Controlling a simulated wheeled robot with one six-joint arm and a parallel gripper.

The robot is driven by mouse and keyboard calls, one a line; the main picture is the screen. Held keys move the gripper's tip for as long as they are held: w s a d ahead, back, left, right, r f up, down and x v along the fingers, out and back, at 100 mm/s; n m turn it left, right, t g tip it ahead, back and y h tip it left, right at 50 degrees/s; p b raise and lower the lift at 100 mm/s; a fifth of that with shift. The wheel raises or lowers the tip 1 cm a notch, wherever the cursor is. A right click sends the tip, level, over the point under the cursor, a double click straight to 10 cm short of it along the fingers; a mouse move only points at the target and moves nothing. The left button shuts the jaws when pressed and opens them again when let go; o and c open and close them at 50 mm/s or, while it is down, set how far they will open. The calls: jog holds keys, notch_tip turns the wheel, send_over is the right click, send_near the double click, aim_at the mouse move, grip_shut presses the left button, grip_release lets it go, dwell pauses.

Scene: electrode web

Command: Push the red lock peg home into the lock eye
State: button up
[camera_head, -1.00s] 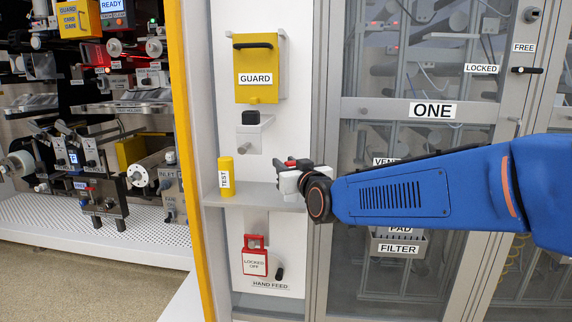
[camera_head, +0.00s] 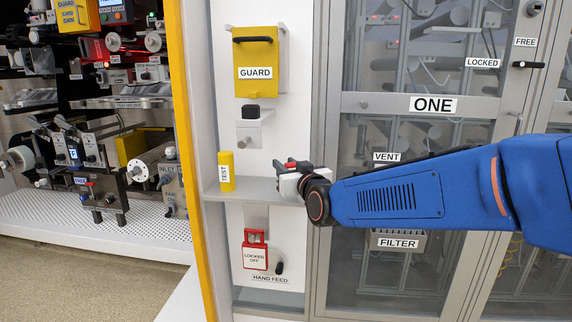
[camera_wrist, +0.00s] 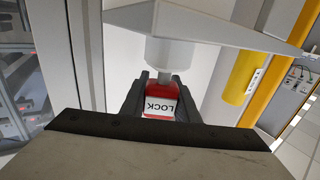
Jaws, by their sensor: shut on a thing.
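My gripper (camera_head: 287,166) is at the right end of the grey shelf, in front of the white panel. In the wrist view its dark fingers (camera_wrist: 161,96) are shut on the red lock peg (camera_wrist: 160,103), whose white label reads LOCK. A short grey shank (camera_wrist: 164,76) runs from the peg to a pale round fitting (camera_wrist: 172,52) directly beyond it. This fitting may be the lock eye; its opening is hidden. I cannot tell how deep the shank sits. In the head view only a little red shows at the fingers.
The yellow TEST cylinder (camera_head: 227,172) stands on the shelf (camera_head: 250,190) left of my gripper. The yellow GUARD box (camera_head: 256,55) hangs above, with a black-topped bracket (camera_head: 250,114) below it. A red LOCKED OFF tag (camera_head: 255,257) hangs under the shelf. Cabinet door ONE (camera_head: 434,104) is at right.

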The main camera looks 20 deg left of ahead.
jog(key=shift+f, duration=0.85)
jog(key=o, duration=1.2)
jog(key=v, duration=1.7)
jog(key=shift+s+d+r, duration=0.1)
jog(key=shift+s, duration=0.1)
